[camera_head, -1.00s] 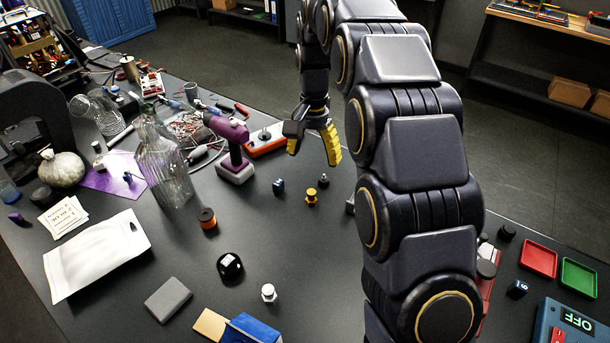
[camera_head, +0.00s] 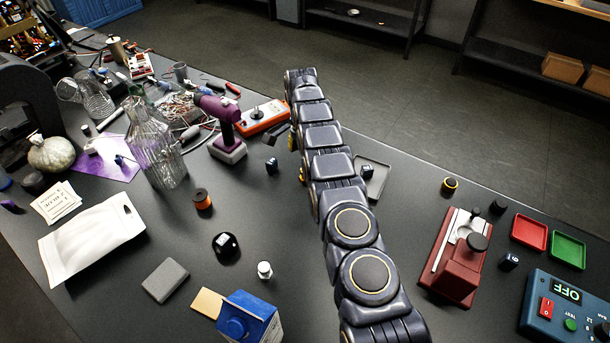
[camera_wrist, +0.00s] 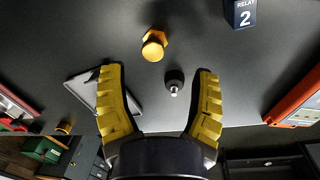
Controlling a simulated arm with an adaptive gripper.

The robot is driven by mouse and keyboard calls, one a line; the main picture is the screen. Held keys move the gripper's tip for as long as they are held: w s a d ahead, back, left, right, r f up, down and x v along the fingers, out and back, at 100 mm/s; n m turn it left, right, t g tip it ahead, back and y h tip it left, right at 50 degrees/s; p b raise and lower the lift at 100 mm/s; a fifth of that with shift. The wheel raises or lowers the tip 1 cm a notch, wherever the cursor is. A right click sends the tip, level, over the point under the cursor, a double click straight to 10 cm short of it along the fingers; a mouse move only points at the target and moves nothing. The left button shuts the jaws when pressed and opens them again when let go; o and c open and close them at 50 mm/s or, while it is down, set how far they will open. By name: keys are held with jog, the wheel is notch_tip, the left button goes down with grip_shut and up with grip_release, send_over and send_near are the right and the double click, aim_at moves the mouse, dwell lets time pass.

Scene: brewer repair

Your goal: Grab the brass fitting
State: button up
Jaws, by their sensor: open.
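The brass fitting (camera_wrist: 153,45), a small golden piece with a hex collar, stands on the dark table in the wrist view. It is just beyond my fingertips, roughly in line with the gap between them. In the head view my arm covers most of it; a small golden bit (camera_head: 302,173) beside the arm seems to be it. My gripper (camera_wrist: 158,72) is open, with yellow ribbed fingers spread and nothing held. In the head view my arm hides nearly all of the gripper.
A small black knob-like part (camera_wrist: 174,80) shows between my fingers. A dark cube marked relay 2 (camera_wrist: 240,13) stands close by. A grey tray (camera_head: 376,190) lies right of my arm. An orange meter (camera_head: 262,117) and purple drill (camera_head: 226,135) stand to the left.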

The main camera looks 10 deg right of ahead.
jog(key=shift+s+d+f, duration=0.1)
jog(key=shift+s+f, duration=0.1)
jog(key=shift+f, duration=0.8)
jog(key=shift+s+d+f, duration=0.1)
jog(key=shift+s+f, duration=0.15)
jog(key=shift+f, duration=0.75)
jog(key=shift+s+f, duration=0.2)
jog(key=shift+f, duration=0.8)
jog(key=shift+r, duration=0.1)
grip_shut()
